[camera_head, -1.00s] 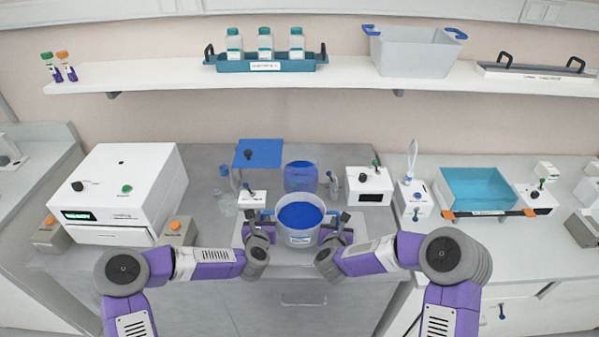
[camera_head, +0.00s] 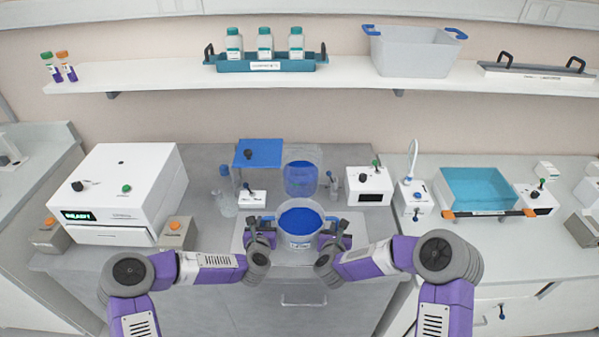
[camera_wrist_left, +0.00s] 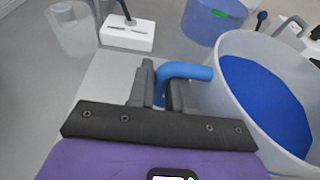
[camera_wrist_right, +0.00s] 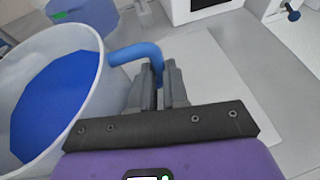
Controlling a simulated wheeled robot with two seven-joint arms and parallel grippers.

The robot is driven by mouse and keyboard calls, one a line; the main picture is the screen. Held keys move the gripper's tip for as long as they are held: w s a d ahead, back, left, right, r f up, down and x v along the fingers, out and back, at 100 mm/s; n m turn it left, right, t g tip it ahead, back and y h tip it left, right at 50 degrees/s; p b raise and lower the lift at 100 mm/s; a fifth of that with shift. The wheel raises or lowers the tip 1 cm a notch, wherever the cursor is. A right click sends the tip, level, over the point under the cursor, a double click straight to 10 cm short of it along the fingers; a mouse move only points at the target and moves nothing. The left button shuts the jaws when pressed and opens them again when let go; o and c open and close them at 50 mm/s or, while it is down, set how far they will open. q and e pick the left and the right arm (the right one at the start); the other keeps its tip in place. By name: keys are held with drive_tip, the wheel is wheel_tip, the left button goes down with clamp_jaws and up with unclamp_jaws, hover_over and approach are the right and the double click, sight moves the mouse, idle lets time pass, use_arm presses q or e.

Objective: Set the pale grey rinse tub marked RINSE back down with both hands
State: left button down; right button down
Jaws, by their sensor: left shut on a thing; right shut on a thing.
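The pale grey rinse tub (camera_head: 300,243) holds blue liquid and has blue side handles. It looks level over a pale mat (camera_head: 358,230) on the bench; I cannot tell if its base touches the mat. My left gripper (camera_head: 262,232) is shut on the left handle, which shows in the left wrist view (camera_wrist_left: 185,71). My right gripper (camera_head: 336,234) is shut on the right handle, which shows in the right wrist view (camera_wrist_right: 136,53). The label on the tub's front is too small to read.
Behind the tub stands a clear container with blue liquid (camera_head: 301,180). A small white box with a black knob (camera_head: 252,198) is behind left, and a larger white device (camera_head: 369,187) behind right. A white machine (camera_head: 125,190) stands left. The teal basin (camera_head: 480,190) is at right.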

use_arm(q)
drive_tip(key=shift+a+r, duration=0.1)
drive_tip(key=shift+a, duration=0.05)
use_arm(e)
drive_tip(key=shift+w+d+r, duration=0.1)
drive_tip(key=shift+d+r, duration=0.05)
use_arm(q)
drive_tip(key=c, duration=1.1)
unclamp_jaws()
drive_tip(key=shift+o, duration=0.7)
use_arm(e)
drive_tip(key=shift+a, duration=0.2)
use_arm(q)
drive_tip(key=shift+s, duration=0.1)
drive_tip(key=v, duration=1.1)
drive_tip(key=shift+s, duration=0.35)
use_arm(e)
drive_tip(key=shift+r, duration=0.1)
use_arm(q)
drive_tip(key=shift+r, duration=0.1)
